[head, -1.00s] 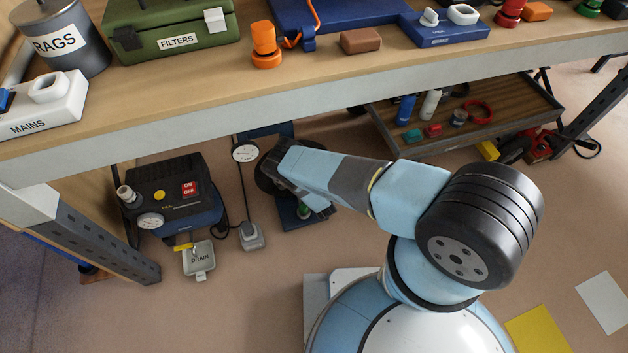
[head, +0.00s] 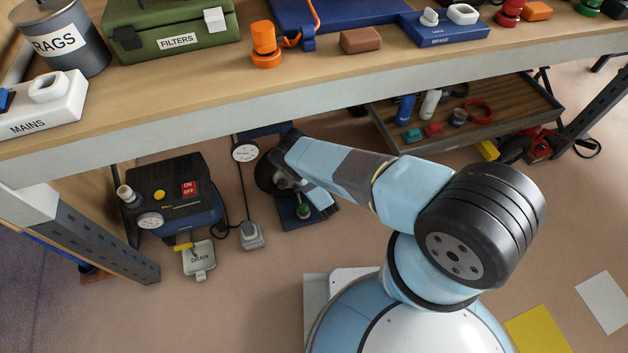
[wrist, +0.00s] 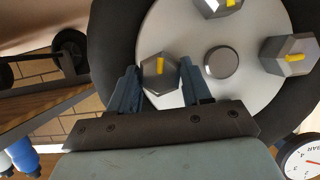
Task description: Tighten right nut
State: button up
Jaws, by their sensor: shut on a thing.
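In the wrist view a pale round wheel hub (wrist: 205,88) with a round centre cap (wrist: 222,62) sits inside a dark tyre. Three grey hex nuts with yellow marks show on it: a left nut (wrist: 157,88), a top nut (wrist: 222,6) cut by the frame edge, and a right nut (wrist: 288,55). My gripper (wrist: 160,75) has one finger on each side of the left nut and is shut on it. In the head view my gripper (head: 292,168) is at the wheel (head: 266,174) under the bench; my wrist hides most of the wheel and the nuts.
A compressor (head: 175,200) with a drain box (head: 198,258) stands left of the wheel. A pressure gauge (head: 245,151) is close beside it. The bench edge (head: 300,104) runs above my arm. An open drawer (head: 465,115) with small items is to the right.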

jog(key=m+y, duration=0.1)
jog(key=m, duration=0.1)
jog(key=m+y, duration=0.1)
jog(key=m, duration=0.1)
jog(key=m+y, duration=0.1)
jog(key=y, duration=0.1)
jog(key=shift+w+d+m, duration=0.15)
jog(key=shift+d+m, duration=0.15)
jog(key=shift+m, duration=0.1)
jog(key=shift+f, duration=0.1)
dwell(0.3)
jog(key=o, duration=1.1)
jog(key=shift+c, duration=0.2)
jog(key=v, duration=1.4)
jog(key=shift+w, duration=0.15)
